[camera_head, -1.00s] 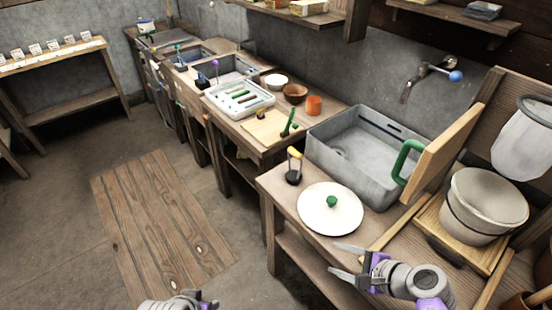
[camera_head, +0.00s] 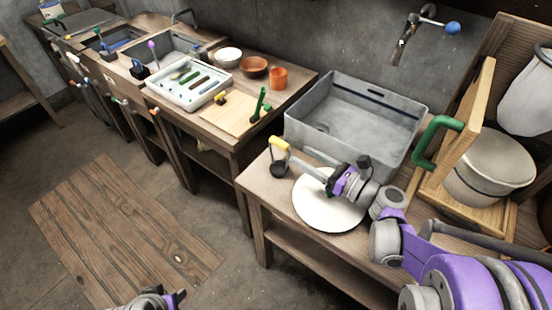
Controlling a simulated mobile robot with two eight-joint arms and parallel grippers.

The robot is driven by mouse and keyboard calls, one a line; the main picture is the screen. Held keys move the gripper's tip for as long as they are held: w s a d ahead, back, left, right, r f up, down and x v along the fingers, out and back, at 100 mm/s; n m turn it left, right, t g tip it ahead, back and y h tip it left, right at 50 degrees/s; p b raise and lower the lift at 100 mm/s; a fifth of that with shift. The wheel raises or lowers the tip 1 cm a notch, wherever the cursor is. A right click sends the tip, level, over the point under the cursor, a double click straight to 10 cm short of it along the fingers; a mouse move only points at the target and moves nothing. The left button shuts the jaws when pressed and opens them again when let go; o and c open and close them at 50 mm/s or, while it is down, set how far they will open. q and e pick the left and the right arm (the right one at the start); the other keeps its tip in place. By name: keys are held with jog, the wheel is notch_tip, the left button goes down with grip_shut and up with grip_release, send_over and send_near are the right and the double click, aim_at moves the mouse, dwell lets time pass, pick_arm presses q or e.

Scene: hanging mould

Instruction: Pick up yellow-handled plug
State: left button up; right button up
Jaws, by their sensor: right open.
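The yellow-handled plug (camera_head: 279,144) stands on the wooden counter left of the white round lid, its dark round base (camera_head: 278,169) down and its yellow handle up. My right gripper (camera_head: 297,160) is open and empty. It reaches in from the right above the lid, and its fingers point left toward the plug. The fingertips are close to the plug's right side; I cannot tell whether they touch it. Only the end of my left gripper (camera_head: 160,299) shows at the bottom edge, away from the counter.
The white lid (camera_head: 325,214) lies under my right gripper. A grey basin (camera_head: 357,115) stands behind the plug. A wooden board with a green handle (camera_head: 437,140) and a pale bucket (camera_head: 490,172) are at right. A farther counter holds a white tray (camera_head: 190,88), bowls and an orange cup (camera_head: 278,78).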

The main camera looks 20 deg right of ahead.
aim_at(283, 143)
jog(key=x, duration=0.7)
jog(key=shift+w+a+r, duration=0.1)
jog(key=shift+w+a, duration=0.05)
jog(key=shift+a, duration=0.2)
grip_shut()
dwell(1.0)
